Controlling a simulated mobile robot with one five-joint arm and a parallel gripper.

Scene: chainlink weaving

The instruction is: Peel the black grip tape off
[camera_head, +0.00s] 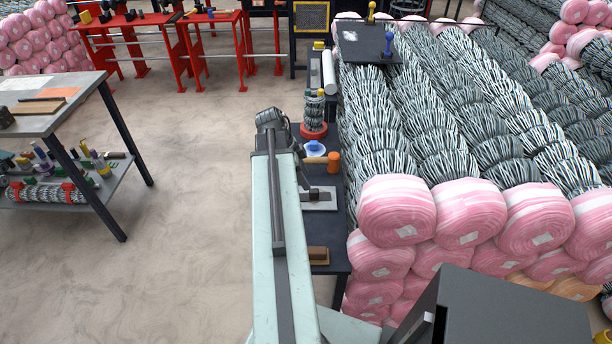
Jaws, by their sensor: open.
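I cannot make out the black grip tape for sure. My gripper (270,118) is at the far end of my pale green arm, small and seen from behind. It is open, and I see nothing held in it. It is just left of a narrow dark bench. On that bench, to its right, are a coil of grey strands on a red base (314,128), a blue-and-white round piece (314,147) and a mallet with an orange head (333,161). My arm hides part of the bench's left side.
A brown block (318,255) lies nearer on the bench. Pink rolls (398,210) and stacked grey mesh (480,90) crowd the right. A grey worktable (50,115) with a loaded lower shelf stands left. Red racks (185,45) are at the back. The floor (190,200) between is clear.

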